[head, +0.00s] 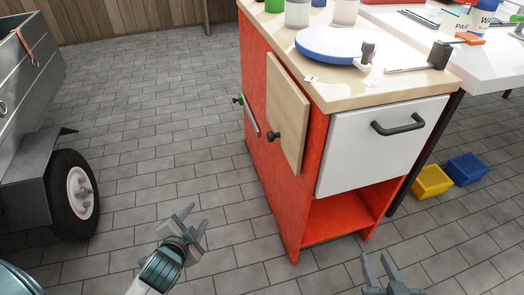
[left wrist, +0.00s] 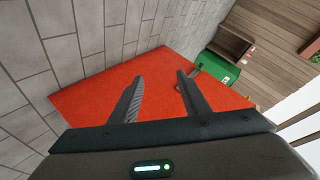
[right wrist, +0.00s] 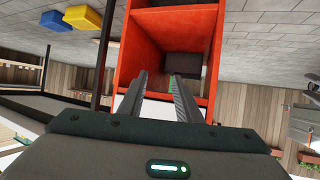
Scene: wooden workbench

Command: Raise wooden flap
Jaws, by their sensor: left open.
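The wooden flap (head: 289,112) is a pale panel on the left side of the red cabinet (head: 258,72). It hangs down close to the side wall, with a dark knob (head: 274,137) low on its outer face. My left gripper (head: 194,221) is open and empty, in front and to the left of the flap, lower in the picture and apart from it. In the left wrist view, the red cabinet surface (left wrist: 95,100) lies beyond its spread fingers (left wrist: 160,92). My right gripper (head: 377,262) is open and empty in front of the cabinet; its parted fingers (right wrist: 157,90) show in the right wrist view.
A white drawer (head: 370,155) with a black handle and an open red shelf form the cabinet front. A blue round plate (head: 335,42) and jars stand on top. A metal cart (head: 30,85) with a wheel stands left. Yellow (head: 432,181) and blue bins sit right. Floor between is clear.

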